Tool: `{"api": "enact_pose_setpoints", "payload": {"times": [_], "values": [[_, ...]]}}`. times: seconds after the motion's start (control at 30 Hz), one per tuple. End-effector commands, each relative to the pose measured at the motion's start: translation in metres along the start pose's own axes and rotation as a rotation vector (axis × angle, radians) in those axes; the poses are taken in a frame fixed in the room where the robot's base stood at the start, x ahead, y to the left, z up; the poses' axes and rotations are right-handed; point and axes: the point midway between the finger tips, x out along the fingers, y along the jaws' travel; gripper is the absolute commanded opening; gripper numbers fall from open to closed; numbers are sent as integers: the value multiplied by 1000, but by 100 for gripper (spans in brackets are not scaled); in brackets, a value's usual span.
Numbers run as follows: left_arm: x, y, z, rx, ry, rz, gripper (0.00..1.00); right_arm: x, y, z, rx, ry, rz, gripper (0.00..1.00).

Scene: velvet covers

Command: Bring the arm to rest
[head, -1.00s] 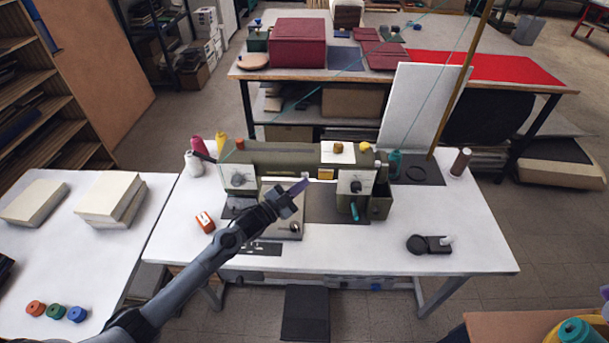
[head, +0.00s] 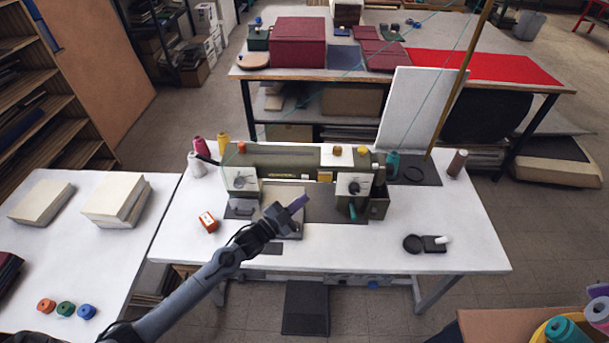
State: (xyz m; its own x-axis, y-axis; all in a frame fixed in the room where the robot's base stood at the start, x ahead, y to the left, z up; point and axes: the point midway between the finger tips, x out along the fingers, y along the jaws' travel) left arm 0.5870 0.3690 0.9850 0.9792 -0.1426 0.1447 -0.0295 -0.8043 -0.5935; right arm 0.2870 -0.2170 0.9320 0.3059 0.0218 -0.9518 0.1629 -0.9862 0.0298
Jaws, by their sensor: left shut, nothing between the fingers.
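My left gripper (head: 298,204) is at the end of the grey arm that reaches in from the lower left. The machine stands on the white table (head: 400,215). My right gripper does not show in the head view.
An orange box (head: 208,222) sits left of the arm. Thread spools (head: 199,146) stand at the table's back left, a brown spool (head: 457,163) at the back right. A black round item (head: 413,243) lies front right. The table's right part is mostly clear.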

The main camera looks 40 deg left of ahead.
Motion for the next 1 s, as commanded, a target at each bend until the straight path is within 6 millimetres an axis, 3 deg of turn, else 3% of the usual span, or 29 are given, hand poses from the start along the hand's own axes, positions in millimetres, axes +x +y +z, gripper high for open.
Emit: {"api": "enact_pose_setpoints", "payload": {"times": [0.7, 0.83, 0.9, 1.0], "values": [[-12, 10, 0, -3, -11, 8, 0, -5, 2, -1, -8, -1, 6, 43], [-29, 28, 13, -23, -44, 29, 0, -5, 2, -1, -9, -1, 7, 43], [-44, 47, 16, -46, -61, 47, 0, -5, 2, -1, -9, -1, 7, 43], [-67, 77, -2, -96, -61, 71, 0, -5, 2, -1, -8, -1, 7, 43]]}}
